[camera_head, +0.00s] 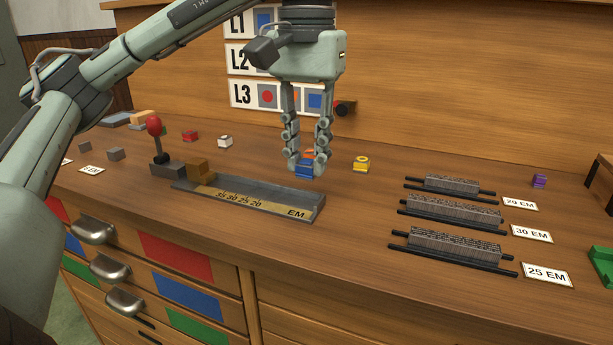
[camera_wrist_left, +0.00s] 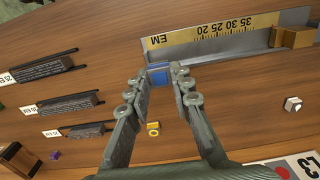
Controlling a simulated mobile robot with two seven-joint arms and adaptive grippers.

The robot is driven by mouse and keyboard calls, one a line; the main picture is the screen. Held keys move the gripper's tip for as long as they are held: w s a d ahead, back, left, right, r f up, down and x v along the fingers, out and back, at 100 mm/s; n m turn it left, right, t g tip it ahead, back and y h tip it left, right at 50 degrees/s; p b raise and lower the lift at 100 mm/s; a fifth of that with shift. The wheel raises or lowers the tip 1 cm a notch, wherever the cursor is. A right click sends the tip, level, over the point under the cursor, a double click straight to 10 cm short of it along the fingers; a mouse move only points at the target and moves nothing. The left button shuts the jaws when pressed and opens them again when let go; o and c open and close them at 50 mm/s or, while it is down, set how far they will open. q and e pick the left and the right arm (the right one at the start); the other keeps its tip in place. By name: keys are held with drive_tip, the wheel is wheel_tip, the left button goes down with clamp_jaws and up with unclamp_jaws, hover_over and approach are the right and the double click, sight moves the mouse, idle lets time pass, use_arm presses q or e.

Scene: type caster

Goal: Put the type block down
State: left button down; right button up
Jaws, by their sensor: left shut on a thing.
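My left gripper (camera_head: 306,163) points straight down and is shut on a type block (camera_head: 304,170), blue with a bit of orange on top. The block's blue part also shows between the fingertips in the left wrist view (camera_wrist_left: 158,74). It is just behind the right end of the grey composing stick (camera_head: 318,203), which has a brass scale marked in EM and a brown stop block (camera_head: 200,168). I cannot tell whether the block touches the bench. My right gripper is not in view.
A red-knobbed lever (camera_head: 154,126) stands at the stick's left end. Several dark type lines (camera_head: 455,213) with EM cards lie at right. Between is bare bench.

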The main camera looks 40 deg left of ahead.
sight(306, 161)
use_arm(q)
wheel_tip(306, 161, down, 3)
drive_tip(key=shift+a+r, duration=0.1)
drive_tip(key=shift+r, duration=0.05)
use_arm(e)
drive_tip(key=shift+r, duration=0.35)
use_arm(q)
drive_tip(key=shift+f, duration=0.25)
drive_tip(key=shift+f+b, duration=0.35)
drive_tip(key=shift+b, duration=0.05)
drive_tip(key=shift+f, duration=0.15)
drive_tip(key=c, duration=1.3)
unclamp_jaws()
drive_tip(key=shift+c, duration=0.2)
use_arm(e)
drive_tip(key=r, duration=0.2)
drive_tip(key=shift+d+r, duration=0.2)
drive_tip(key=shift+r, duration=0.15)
